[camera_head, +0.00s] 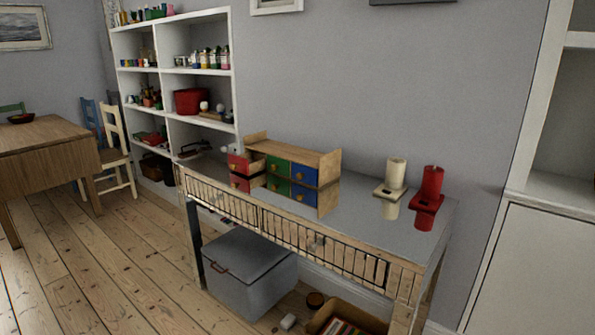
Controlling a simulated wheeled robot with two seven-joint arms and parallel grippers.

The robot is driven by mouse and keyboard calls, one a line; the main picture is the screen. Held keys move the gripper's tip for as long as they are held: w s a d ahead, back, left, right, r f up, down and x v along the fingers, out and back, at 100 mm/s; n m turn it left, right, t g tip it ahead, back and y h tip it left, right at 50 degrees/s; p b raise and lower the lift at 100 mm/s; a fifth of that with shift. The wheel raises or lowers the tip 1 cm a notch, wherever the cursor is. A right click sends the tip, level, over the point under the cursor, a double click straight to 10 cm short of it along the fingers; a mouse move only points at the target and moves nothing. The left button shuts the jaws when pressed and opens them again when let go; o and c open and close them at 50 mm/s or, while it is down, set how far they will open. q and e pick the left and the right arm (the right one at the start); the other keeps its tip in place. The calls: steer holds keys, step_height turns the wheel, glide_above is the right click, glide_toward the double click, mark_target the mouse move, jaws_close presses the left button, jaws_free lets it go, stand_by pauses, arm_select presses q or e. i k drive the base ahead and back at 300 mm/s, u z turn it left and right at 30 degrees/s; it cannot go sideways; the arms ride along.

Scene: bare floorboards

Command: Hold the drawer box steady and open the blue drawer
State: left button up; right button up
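The wooden drawer box (310,156) stands on the grey table top near its middle, with its drawer fronts towards me. The blue drawer (309,174) is at the right end of the box. It has a small yellow-orange knob and looks flush and shut. The green drawer (280,166) is beside it in the middle and also looks shut. The red drawer (236,163) at the left sticks out, with its wooden side showing. A second row of colours shows below; I cannot tell whether it is drawers or a reflection. Neither gripper is in view.
A cream candle (396,172) and a red candle (432,183) in holders stand right of the box. The table (365,220) has bare top between. Below are a grey lidded bin (250,280) and a crate (345,318). White shelves (232,60) stand at left.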

mark_target(302, 173)
steer(key=k, duration=0.85)
steer(key=u, duration=1.25)
steer(key=i, duration=2.9)
steer(key=z, duration=1.35)
steer(key=i, duration=1.05)
steer(key=z, duration=1.15)
